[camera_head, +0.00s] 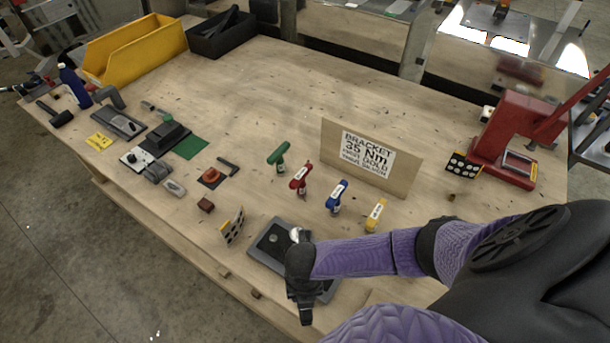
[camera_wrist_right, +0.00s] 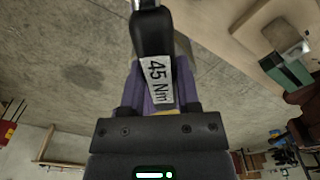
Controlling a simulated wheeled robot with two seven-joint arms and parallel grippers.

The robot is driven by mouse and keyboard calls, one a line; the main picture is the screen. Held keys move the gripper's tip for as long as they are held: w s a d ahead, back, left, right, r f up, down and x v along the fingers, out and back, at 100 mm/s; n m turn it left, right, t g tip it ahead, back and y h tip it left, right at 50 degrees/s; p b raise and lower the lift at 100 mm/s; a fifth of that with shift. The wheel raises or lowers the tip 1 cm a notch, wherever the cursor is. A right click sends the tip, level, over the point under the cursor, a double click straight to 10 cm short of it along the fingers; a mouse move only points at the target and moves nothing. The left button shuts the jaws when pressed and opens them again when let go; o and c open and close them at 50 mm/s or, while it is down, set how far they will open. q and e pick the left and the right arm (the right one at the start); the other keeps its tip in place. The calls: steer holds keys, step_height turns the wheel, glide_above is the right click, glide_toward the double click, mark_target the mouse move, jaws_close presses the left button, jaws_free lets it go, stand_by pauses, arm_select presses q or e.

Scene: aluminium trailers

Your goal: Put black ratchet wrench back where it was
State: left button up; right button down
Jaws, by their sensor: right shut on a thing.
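My right gripper (camera_head: 301,284) is at the front edge of the bench, above a dark grey plate (camera_head: 267,240). In the right wrist view the gripper (camera_wrist_right: 152,103) is shut on the black ratchet wrench (camera_wrist_right: 152,32), whose white label reads "45 Nm". In the head view the arm and gripper mostly hide the wrench, and a small silver part shows by the gripper. A row of T-shaped tools stands behind: green (camera_head: 279,155), red (camera_head: 300,177), blue (camera_head: 337,195) and yellow (camera_head: 375,215). My left gripper is not in view.
A sign (camera_head: 369,158) reading "BRACKET 35 Nm" stands behind the row. A red press (camera_head: 508,138) is at the right. A yellow bin (camera_head: 135,47) and a black bin (camera_head: 218,37) are at the back left. Several small tools lie left; the bench's back middle is clear.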

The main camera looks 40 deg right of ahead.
step_height(320, 180, up, 2)
steer(key=shift+r+p, duration=0.1)
steer(key=shift+p, duration=0.5)
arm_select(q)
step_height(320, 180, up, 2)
